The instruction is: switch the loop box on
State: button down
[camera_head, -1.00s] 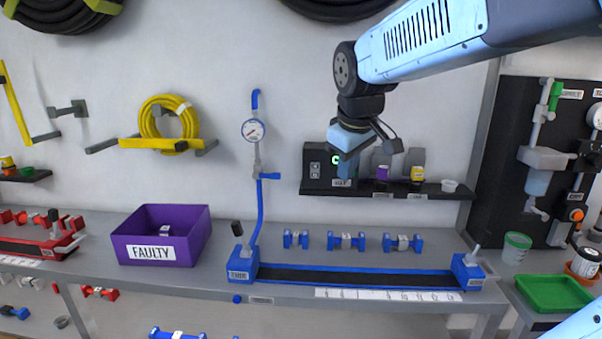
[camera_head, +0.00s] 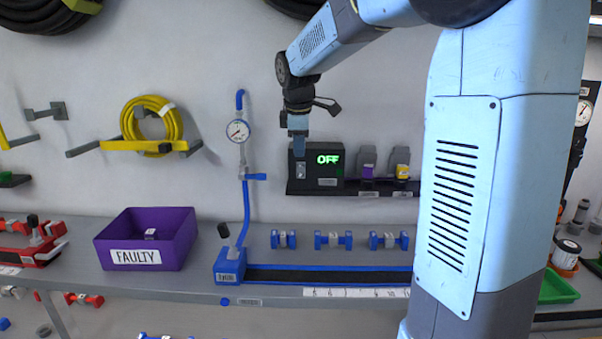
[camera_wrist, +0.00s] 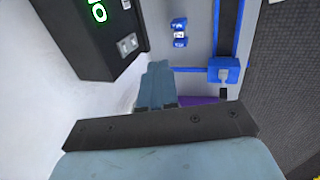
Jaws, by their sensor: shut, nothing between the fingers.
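The loop box (camera_head: 329,171) is a black box on the wall shelf, and its green display reads OFF. Its light switch plate shows on the left of its front, and in the wrist view the switch (camera_wrist: 127,45) is on the face of the box (camera_wrist: 90,40), apart from the fingers. My gripper (camera_head: 298,146) is shut and empty. In the head view it is in front of the box's left edge, over part of it. In the wrist view my gripper (camera_wrist: 157,72) points down past the box's lower corner.
A gauge (camera_head: 238,131) on a blue pipe is to the left. A purple FAULTY bin (camera_head: 186,240) and blue fittings stand on the bench below.

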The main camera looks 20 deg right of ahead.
aim_at(301, 178)
jog(key=shift+f, duration=0.15)
jog(key=w+d+f, duration=0.2)
jog(key=w+f, duration=0.4)
jog(key=f, duration=0.3)
jog(key=shift+w+d+f, duration=0.15)
jog(key=shift+w+f, duration=0.2)
jog(key=shift+w, duration=0.05)
jog(key=shift+w+d+f, duration=0.1)
jog(key=shift+w, duration=0.2)
dwell(0.3)
jog(key=shift+r, duration=0.8)
